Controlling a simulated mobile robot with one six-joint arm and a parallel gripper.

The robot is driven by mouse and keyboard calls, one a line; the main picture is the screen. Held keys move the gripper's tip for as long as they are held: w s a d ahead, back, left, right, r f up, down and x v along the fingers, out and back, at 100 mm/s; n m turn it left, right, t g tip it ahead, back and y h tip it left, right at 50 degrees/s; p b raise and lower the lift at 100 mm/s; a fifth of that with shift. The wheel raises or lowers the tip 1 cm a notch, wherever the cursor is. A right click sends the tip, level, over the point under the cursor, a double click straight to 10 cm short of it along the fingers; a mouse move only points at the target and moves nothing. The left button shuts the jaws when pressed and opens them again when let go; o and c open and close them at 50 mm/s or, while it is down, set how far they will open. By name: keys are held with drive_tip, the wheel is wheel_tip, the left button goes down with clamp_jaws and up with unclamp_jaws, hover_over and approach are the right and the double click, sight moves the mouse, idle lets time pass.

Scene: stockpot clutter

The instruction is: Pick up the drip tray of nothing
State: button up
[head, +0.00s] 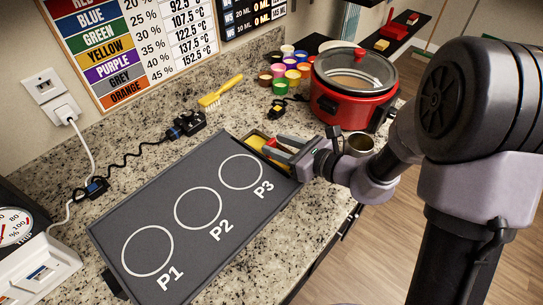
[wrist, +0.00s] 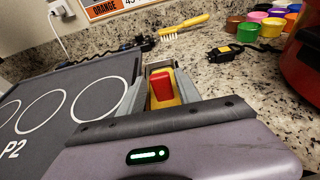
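A narrow yellow tray-like piece (head: 256,142), which looks like the drip tray, sits at the far right end of the dark grey slab (head: 130,215) marked P1, P2 and P3. It also shows in the wrist view (wrist: 186,92). A red block (wrist: 162,88) lies on or in it. My gripper (head: 277,149) is low at that end of the slab. Its two grey fingers stand apart, one on each side of the red block in the wrist view (wrist: 161,84). I cannot tell whether they touch the yellow piece.
A red cooker (head: 345,108) with a glass lid stands right of my gripper. Several coloured cups (head: 290,65), a yellow brush (head: 220,92) and a black plug with cord (head: 186,125) lie behind.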

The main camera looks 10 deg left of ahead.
sight(271, 141)
drive_tip(key=x, duration=0.3)
drive_tip(key=shift+s+d, duration=0.1)
clamp_jaws()
drive_tip(key=shift+r+p, duration=2.25)
drive_tip(key=shift+r, duration=2.8)
